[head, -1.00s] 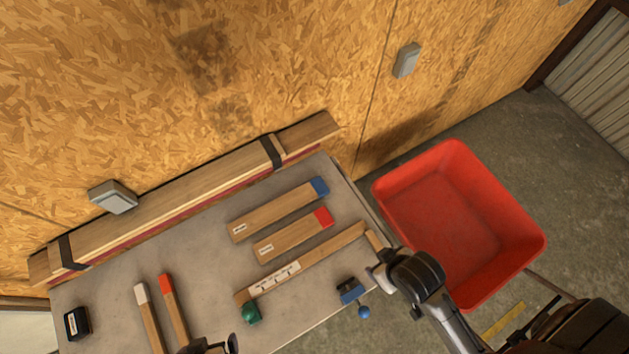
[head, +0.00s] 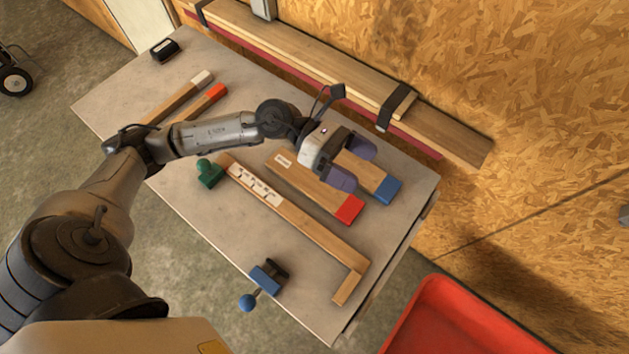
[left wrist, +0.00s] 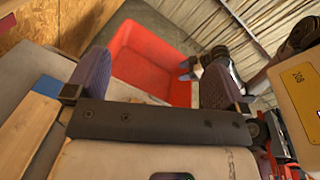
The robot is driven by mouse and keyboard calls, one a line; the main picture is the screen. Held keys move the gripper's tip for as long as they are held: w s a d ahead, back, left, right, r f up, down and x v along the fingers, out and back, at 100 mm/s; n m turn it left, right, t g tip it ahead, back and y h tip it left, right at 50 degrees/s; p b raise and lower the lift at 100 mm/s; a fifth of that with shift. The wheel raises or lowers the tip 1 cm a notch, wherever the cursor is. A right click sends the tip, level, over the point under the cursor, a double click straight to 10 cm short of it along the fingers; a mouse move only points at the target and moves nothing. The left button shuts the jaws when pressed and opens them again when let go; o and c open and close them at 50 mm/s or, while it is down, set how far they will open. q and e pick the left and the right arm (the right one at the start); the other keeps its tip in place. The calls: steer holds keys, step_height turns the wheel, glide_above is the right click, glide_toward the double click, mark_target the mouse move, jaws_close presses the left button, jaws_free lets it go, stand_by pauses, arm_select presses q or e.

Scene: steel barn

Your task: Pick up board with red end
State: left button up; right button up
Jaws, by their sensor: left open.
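In the head view the board with the red end (head: 312,188) lies flat on the table, its red end toward the lower right. My left gripper (head: 360,166) is open and empty above it and the blue-ended board (head: 379,178) beside it. One finger overlaps the red-ended board near its red end; the other is over the blue-ended board. I cannot tell the height exactly. In the left wrist view the open fingers (left wrist: 153,85) hold nothing, and a blue end (left wrist: 47,87) shows at left. What seems to be my right gripper (left wrist: 204,60) shows near the red bin, its jaws unclear.
A long labelled board (head: 290,220) with a green clamp (head: 209,173) lies in front. A blue clamp (head: 268,277) sits at the front edge. Two narrower sticks, white-tipped (head: 180,97) and orange-tipped (head: 190,103), lie left. Strapped planks (head: 310,65) line the wall. A red bin (head: 455,320) stands lower right.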

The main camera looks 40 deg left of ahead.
arm_select(q)
steer(key=a+f+m+g+y+b, duration=0.2)
steer(key=a+f+m+y+b, duration=0.3)
steer(key=f, duration=0.4)
steer(key=m+g+y+b, duration=0.1)
steer(key=y+b, duration=0.2)
steer(key=y, duration=0.4)
glide_toward(312, 182)
steer(key=x, duration=0.3)
steer(key=shift+w+a+f+b, duration=0.1)
steer(key=shift+w+b, duration=0.15)
steer(key=shift+b, duration=0.1)
steer(key=shift+x, duration=1)
steer(key=x, duration=0.4)
steer(key=shift+s+b, duration=0.2)
steer(key=shift+b, duration=0.2)
arm_select(e)
step_height(312, 182, down, 12)
steer(key=shift+a+r, duration=0.15)
steer(key=shift+a, duration=0.05)
arm_select(q)
steer(key=c, duration=0.9)
steer(key=shift+c, duration=0.3)
arm_select(e)
steer(key=shift+d, duration=0.15)
